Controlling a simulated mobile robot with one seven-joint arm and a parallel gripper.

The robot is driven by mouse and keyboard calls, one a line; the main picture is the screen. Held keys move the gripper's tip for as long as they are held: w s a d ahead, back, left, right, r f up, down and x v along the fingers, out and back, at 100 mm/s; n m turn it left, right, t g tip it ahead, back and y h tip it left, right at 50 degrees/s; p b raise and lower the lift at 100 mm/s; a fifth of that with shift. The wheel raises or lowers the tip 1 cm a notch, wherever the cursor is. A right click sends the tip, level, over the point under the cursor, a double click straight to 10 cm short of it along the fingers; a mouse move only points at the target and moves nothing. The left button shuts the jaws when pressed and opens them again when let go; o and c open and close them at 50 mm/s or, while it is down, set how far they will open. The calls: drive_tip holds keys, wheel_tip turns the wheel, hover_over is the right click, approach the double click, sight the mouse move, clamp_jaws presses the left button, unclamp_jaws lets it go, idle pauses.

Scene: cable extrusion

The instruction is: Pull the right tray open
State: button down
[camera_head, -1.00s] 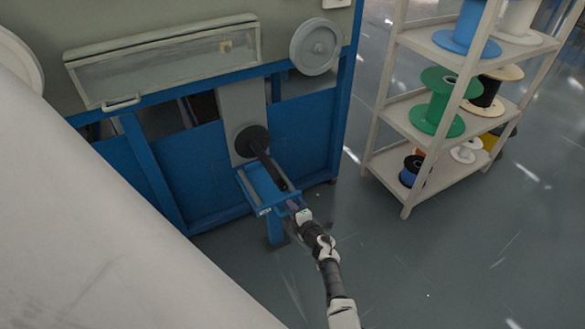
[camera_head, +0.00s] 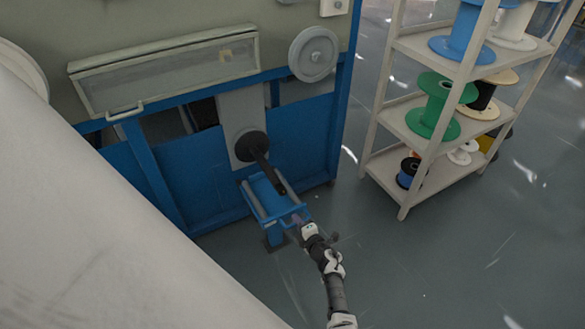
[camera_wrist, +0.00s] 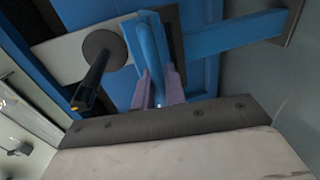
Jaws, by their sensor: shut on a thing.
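The right tray (camera_head: 267,193) is a small blue tray low on the front of the blue machine, below a black disc with a dark rod. Its front edge reaches toward my gripper (camera_head: 299,221). In the wrist view, my gripper (camera_wrist: 159,88) has its two purple fingers on either side of a blue bar of the tray (camera_wrist: 151,45). The fingers are shut on this bar. The exact contact at the fingertips is partly hidden.
The black rod (camera_head: 270,177) sticks out above the tray. A shelf rack (camera_head: 432,140) with several cable spools stands to the right. The grey floor (camera_head: 430,260) in front of the rack is clear. A large pale surface (camera_head: 90,220) covers the lower left.

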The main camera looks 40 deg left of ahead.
drive_tip(key=f+p+v, duration=0.2)
drive_tip(key=p+v, duration=0.4)
drive_tip(key=v, duration=0.4)
drive_tip(key=d+f+p+v, duration=0.1)
drive_tip(key=p+v, duration=0.4)
drive_tip(key=v, duration=0.6)
drive_tip(key=shift+s+f+p, duration=0.3)
drive_tip(key=shift+f+p, duration=0.05)
drive_tip(key=shift+f, duration=0.4)
drive_tip(key=shift+d, duration=0.1)
drive_tip(key=c, duration=1.5)
unclamp_jaws()
drive_tip(key=p+v, duration=0.5)
drive_tip(key=v, duration=0.8)
drive_tip(key=shift+s+d, duration=0.25)
drive_tip(key=shift+d, duration=0.05)
drive_tip(key=shift+r, duration=0.1)
